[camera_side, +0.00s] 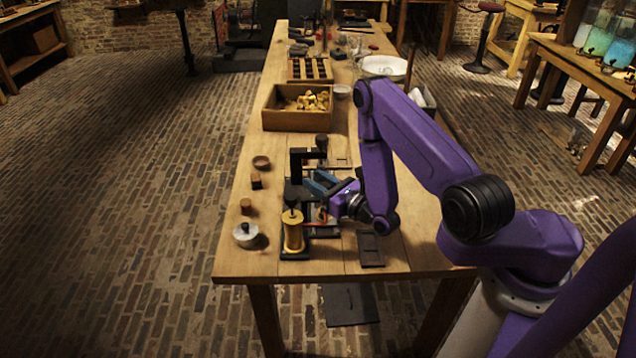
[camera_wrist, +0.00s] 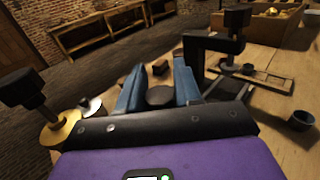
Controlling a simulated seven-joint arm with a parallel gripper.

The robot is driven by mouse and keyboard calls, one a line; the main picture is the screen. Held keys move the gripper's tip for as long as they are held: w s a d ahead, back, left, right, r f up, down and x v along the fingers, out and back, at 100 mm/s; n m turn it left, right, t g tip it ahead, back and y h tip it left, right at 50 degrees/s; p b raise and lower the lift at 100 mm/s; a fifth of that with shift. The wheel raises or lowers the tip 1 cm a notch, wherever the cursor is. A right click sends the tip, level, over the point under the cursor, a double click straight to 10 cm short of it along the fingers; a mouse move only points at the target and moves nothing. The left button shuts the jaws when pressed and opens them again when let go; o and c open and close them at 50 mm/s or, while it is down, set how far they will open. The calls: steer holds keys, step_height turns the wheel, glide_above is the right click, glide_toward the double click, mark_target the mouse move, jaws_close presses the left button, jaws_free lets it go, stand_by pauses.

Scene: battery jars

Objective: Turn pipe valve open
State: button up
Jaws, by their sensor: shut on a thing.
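My gripper (camera_side: 316,185), with blue fingers, is low over the near part of the wooden bench, at a black apparatus. In the wrist view its fingers (camera_wrist: 159,88) stand on either side of a dark round knob (camera_wrist: 160,96) and are shut on it. A black bracket (camera_side: 305,160) rises just behind the fingers; it also shows in the wrist view (camera_wrist: 212,45). A brass cylinder (camera_side: 293,232) with a black top stands in front of the gripper. No plain pipe valve can be made out; the fingers partly hide the knob from the side.
Small round and square wooden pieces and a pale lidded pot (camera_side: 246,235) lie along the left bench edge. A wooden box (camera_side: 297,125) of yellow pieces stands behind. A dark flat tray (camera_side: 370,248) lies at right front. The bench's front left corner is clear.

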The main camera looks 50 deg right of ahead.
steer(key=shift+d+m+h, duration=0.1)
steer(key=shift+m+h, duration=0.4)
steer(key=shift+h, duration=0.3)
steer(key=o, duration=1)
steer(key=shift+c, duration=0.2)
steer(key=shift+s, duration=0.1)
steer(key=s+r, duration=0.4)
steer(key=r, duration=0.3)
steer(key=shift+s+a, duration=0.2)
steer(key=shift+s, duration=0.2)
